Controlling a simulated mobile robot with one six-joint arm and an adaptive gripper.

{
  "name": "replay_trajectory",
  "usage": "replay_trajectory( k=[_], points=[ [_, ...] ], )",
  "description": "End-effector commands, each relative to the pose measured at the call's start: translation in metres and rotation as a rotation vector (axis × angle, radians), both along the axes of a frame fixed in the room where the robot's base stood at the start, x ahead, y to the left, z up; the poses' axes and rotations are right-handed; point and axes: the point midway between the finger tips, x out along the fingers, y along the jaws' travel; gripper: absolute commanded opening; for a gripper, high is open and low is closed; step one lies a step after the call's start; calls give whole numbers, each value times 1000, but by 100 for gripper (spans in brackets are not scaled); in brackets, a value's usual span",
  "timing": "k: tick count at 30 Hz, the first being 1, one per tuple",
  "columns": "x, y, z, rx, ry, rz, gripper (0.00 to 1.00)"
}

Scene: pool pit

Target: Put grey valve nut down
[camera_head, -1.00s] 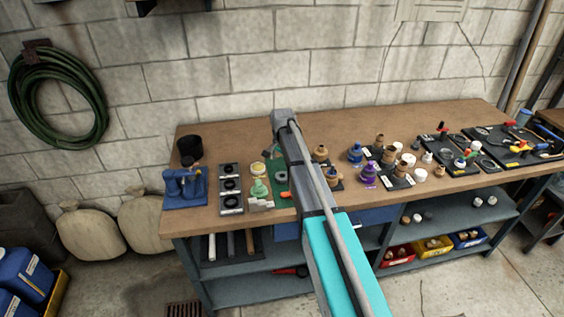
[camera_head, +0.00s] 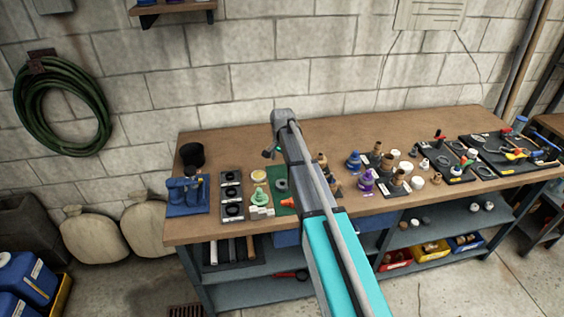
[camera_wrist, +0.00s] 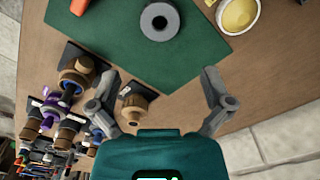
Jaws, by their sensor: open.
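The grey valve nut (camera_wrist: 159,20) is a thick grey ring with a dark hole. It lies flat on the green mat (camera_wrist: 118,38) in the wrist view. It also shows on the mat in the head view (camera_head: 281,185), just left of my arm. My gripper (camera_wrist: 161,76) is open and empty, its two fingers spread wide above the bench, with the nut beyond the fingertips and apart from them. In the head view my gripper's fingers are mostly hidden by the wrist.
A brass fitting (camera_wrist: 137,97) stands near my left finger in the wrist view, with more fittings to its left. A yellow-topped round dish (camera_wrist: 238,14) is at upper right. A blue vise (camera_head: 187,194) stands at the bench's left end. The back of the wooden bench (camera_head: 237,148) is clear.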

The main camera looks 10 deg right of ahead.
Motion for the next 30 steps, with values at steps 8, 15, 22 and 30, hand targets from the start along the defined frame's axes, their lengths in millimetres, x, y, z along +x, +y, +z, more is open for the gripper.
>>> replay_trajectory(
  k=[8, 15, 22, 30],
  points=[
    [0, 0, 0, 0, 0, 0, 100],
    [-18, 0, 0, 0, 0, 35, 100],
    [-92, 0, 0, -1, 1, 211, 100],
    [-214, 0, 0, -1, 1, 533, 100]
  ],
)
